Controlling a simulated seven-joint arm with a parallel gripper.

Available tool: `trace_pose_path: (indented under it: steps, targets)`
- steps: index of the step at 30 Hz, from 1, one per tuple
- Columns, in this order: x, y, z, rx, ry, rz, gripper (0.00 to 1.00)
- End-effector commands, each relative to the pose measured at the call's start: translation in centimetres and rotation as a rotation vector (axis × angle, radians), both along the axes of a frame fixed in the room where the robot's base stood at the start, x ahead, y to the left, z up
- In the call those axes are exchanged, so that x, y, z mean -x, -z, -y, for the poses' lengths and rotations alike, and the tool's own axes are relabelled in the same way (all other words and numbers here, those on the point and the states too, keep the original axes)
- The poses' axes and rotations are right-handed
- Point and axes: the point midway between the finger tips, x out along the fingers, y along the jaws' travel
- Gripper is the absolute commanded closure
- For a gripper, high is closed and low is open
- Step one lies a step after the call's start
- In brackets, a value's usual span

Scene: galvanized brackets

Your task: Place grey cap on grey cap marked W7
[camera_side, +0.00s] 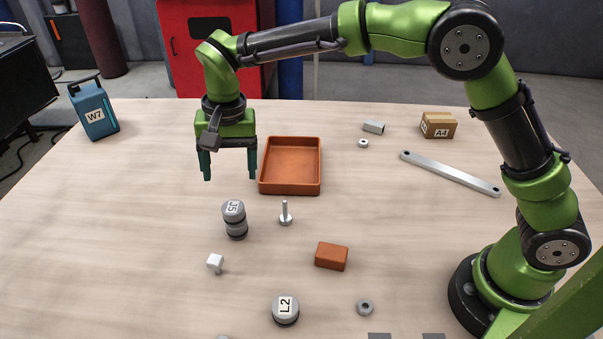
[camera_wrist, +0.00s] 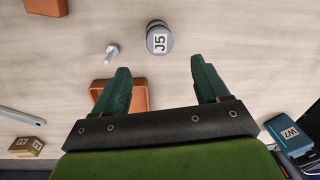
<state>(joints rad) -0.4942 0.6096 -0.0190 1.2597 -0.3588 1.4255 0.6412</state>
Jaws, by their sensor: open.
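A grey cap labelled J5 (camera_side: 233,209) sits on top of another grey, dark-banded cap (camera_side: 237,231), forming a short stack left of the table's middle. J5 also shows in the wrist view (camera_wrist: 158,41). A separate grey cap labelled L2 (camera_side: 286,309) stands at the front of the table. No grey cap shows the label W7; that label is on a blue canister (camera_side: 94,112) at the back left, also in the wrist view (camera_wrist: 288,131). My gripper (camera_side: 230,177) is open and empty, pointing down above the table, clear of the stack; its fingers show in the wrist view (camera_wrist: 160,66).
An orange tray (camera_side: 262,186) stands right of my gripper. A bolt (camera_side: 286,214), orange block (camera_side: 332,256), white piece (camera_side: 215,262) and grey ring (camera_side: 365,307) lie around the stack. A metal bar (camera_side: 450,173) and an A4 box (camera_side: 438,125) are at the right. The left table is mostly clear.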

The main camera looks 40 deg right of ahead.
Motion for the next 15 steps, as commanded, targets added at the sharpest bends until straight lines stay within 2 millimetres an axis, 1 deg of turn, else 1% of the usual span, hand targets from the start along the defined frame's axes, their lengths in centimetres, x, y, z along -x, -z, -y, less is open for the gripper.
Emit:
trace_pose_path:
  steps: [4, 5, 7, 8, 9, 11, 12, 14, 15]
  targets:
    - [0.2, -1.4, 0.5, -0.005, -0.002, 0.007, 0.26]
    - [0.3, -1.9, 0.9, -0.01, -0.005, 0.013, 0.26]
    - [0.8, -3.2, 2.3, -0.024, -0.013, 0.034, 0.26]
    - [1.1, -4.0, 3.1, -0.033, -0.02, 0.046, 0.26]
    - [1.7, -5.2, 4.3, -0.047, -0.029, 0.069, 0.26]
    - [2.9, -6.8, 6.4, -0.067, -0.045, 0.107, 0.26]
    - [3.9, -7.9, 7.9, -0.078, -0.059, 0.135, 0.26]
    - [5.6, -9.2, 10.0, -0.093, -0.079, 0.183, 0.26]
    - [6.8, -10.0, 11.3, -0.102, -0.091, 0.215, 0.26]
